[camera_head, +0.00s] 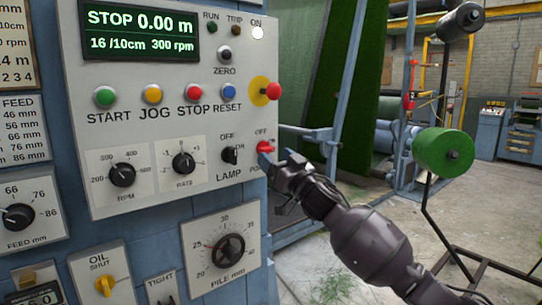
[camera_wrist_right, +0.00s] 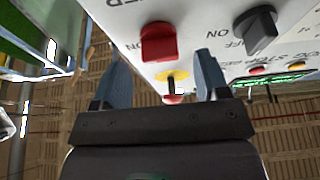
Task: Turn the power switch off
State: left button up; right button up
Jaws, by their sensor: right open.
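The red power switch (camera_head: 265,147) sits at the lower right edge of the grey control panel (camera_head: 140,75), under the label "OFF". My right gripper (camera_head: 272,160) is just below and right of it, partly covering its label. In the right wrist view the red knob (camera_wrist_right: 160,42) lies ahead of the right gripper (camera_wrist_right: 160,78), roughly centred between its two blue-grey fingers. The fingers are open with nothing between them, and I see no clear contact with the knob. The ON light (camera_head: 257,33) glows white. My left gripper is not in view.
The black lamp switch (camera_head: 230,155) is close to the left of the power switch. A red mushroom button (camera_head: 273,91) on a yellow disc sticks out above it. The pile dial (camera_head: 229,248) is below. Open floor lies to the right, with a green roll (camera_head: 443,152) on a stand.

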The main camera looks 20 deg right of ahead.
jog(key=shift+x, duration=1.2)
jog(key=shift+c, duration=0.8)
jog(key=c, duration=0.8)
jog(key=shift+o, duration=0.2)
